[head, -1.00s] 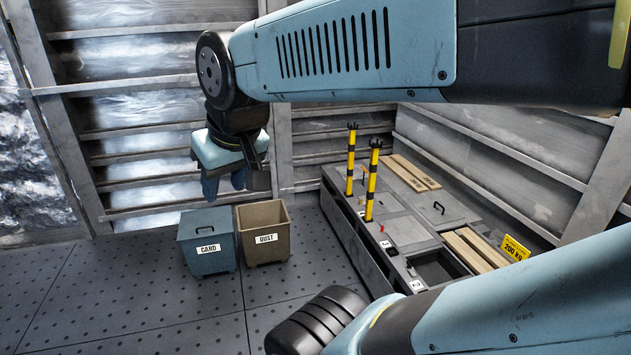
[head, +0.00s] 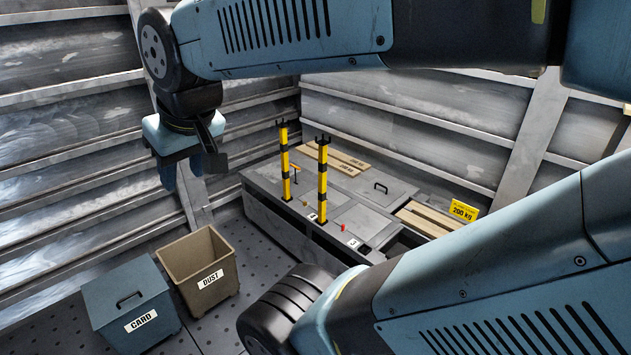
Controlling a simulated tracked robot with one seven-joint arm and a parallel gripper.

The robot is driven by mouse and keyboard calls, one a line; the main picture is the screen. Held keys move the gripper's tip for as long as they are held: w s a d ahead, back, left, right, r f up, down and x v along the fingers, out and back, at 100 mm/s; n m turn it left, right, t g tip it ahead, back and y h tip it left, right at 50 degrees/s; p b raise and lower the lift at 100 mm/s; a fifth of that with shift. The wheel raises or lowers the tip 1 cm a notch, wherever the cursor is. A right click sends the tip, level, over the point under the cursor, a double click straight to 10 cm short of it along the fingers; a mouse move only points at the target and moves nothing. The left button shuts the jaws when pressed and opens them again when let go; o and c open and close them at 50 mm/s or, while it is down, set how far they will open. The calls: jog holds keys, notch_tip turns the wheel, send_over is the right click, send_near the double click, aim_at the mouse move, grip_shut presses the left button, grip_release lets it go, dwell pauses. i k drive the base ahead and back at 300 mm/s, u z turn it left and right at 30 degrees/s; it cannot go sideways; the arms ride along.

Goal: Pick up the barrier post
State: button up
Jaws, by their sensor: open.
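Two yellow-and-black barrier posts stand upright on a grey bench unit (head: 270,212) in the head view. The left post (head: 285,163) is farther back, and the right post (head: 322,182) is nearer; both have dark forked tops. I cannot tell which one the task means. My gripper (head: 191,176) hangs down at the upper left, open and empty. In the picture it is left of both posts and apart from them.
A blue CARD bin (head: 112,310) and an open brown DUST bin (head: 190,262) stand on the floor at the lower left. The bench carries wooden slats (head: 425,217), small coloured handles and a yellow 200 kg sign (head: 464,211). Ribbed metal walls stand close behind.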

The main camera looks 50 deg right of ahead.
aim_at(322, 143)
jog(key=z, duration=0.3)
jog(key=i, duration=0.8)
jog(key=z, duration=0.55)
jog(key=k, duration=0.8)
jog(key=z, duration=0.2)
jog(key=i, duration=1.15)
jog(key=u, duration=0.05)
